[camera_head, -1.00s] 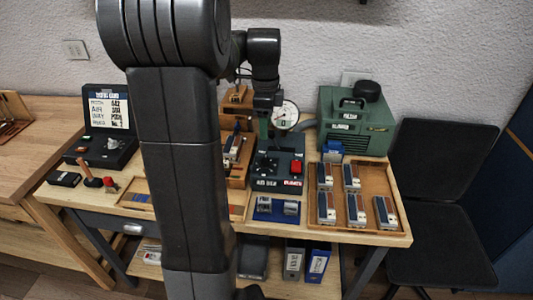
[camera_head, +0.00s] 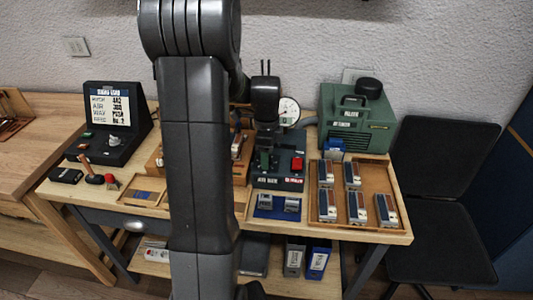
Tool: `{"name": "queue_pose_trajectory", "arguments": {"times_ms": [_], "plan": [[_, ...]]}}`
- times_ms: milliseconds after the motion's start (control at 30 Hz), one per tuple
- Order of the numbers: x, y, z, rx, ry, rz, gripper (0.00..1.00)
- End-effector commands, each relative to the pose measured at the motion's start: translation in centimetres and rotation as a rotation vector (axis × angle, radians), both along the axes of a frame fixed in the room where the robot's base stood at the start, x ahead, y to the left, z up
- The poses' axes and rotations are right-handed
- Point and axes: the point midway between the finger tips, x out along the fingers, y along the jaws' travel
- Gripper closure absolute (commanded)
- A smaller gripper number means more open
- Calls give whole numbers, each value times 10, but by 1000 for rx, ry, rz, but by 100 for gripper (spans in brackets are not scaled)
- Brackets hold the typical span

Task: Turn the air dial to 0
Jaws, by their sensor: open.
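The dark control unit (camera_head: 287,178) stands mid-table, with a red button (camera_head: 297,164) at its right and labels along its front edge. A round white gauge (camera_head: 289,110) stands behind it, partly covered by my wrist. My gripper (camera_head: 265,146) hangs at the end of my arm over the left part of this unit, in front of the gauge stand. It is open, though its fingers are small and hard to make out. The air dial is hidden or blurred around the gripper, so I cannot read its setting or tell whether the gripper touches it.
A green machine (camera_head: 352,115) stands at the back right. A wooden tray (camera_head: 395,232) with several small blocks lies in front of it. A blue holder (camera_head: 275,214) sits before the control unit. A black display box (camera_head: 117,120) stands at left. My arm hides the table's middle.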

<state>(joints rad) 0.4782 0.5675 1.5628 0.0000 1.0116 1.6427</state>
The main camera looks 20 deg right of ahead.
Motion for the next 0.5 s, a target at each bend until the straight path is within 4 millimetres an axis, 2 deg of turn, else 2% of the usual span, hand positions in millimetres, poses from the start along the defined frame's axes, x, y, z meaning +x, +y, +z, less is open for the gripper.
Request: {"name": "queue_pose_trajectory", "arguments": {"times_ms": [33, 233, 500], "plan": [[0, 0, 0, 0, 0, 0, 50], [0, 0, 0, 0, 0, 0, 89], [0, 0, 1, 0, 0, 20, 90]]}}
